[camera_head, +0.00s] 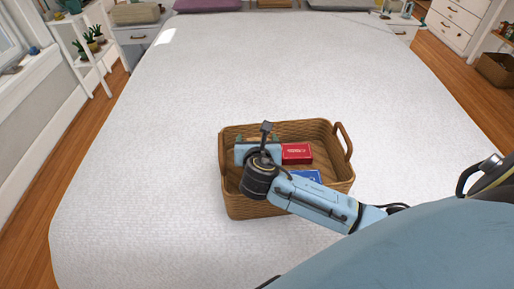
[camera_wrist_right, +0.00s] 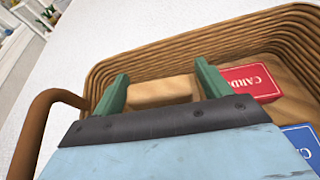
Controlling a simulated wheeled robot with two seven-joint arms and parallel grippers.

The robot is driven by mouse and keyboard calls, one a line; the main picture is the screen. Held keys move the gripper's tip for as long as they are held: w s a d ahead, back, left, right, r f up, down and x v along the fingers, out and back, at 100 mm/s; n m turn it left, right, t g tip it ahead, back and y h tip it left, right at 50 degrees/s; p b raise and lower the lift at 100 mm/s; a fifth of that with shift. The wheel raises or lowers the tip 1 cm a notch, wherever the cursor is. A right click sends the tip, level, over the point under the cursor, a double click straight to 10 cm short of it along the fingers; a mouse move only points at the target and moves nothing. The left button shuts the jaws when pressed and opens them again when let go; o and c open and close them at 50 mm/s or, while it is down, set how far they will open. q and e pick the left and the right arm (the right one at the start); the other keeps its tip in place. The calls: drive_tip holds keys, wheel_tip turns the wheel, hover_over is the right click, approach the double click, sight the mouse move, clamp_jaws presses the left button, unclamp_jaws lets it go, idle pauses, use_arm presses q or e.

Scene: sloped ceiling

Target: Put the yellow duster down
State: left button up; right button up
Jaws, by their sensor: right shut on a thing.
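A tan-yellow block, which I take for the yellow duster (camera_wrist_right: 160,91), sits between the green fingers of my right gripper (camera_wrist_right: 160,88) in the right wrist view. The fingers are shut on its two ends. In the head view my right gripper (camera_head: 258,139) is over the left part of a wicker basket (camera_head: 240,207), and its body mostly hides the duster. The basket wall shows beyond the duster in the wrist view. I cannot tell whether the duster touches the basket floor. My left gripper is not in view.
A red card box (camera_head: 297,153) lies in the basket, with a blue card box (camera_head: 306,176) nearer me, partly covered by my right arm. Raised handles stand at the basket's ends. The basket rests on a wide white bed (camera_head: 150,130), clear around it.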

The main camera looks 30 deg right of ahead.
drive_tip(key=shift+a+f, duration=0.2)
drive_tip(key=shift+f, duration=0.95)
drive_tip(key=o, duration=0.7)
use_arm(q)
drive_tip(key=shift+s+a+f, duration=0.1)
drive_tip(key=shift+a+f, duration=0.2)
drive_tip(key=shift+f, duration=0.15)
use_arm(e)
drive_tip(key=shift+r, duration=0.3)
use_arm(q)
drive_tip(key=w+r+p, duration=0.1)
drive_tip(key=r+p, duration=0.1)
drive_tip(key=p, duration=0.1)
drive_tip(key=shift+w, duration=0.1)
use_arm(e)
drive_tip(key=v, duration=0.8)
drive_tip(key=r+v, duration=0.1)
drive_tip(key=v, duration=0.4)
drive_tip(key=shift+w+a, duration=0.1)
drive_tip(key=shift+w, duration=0.3)
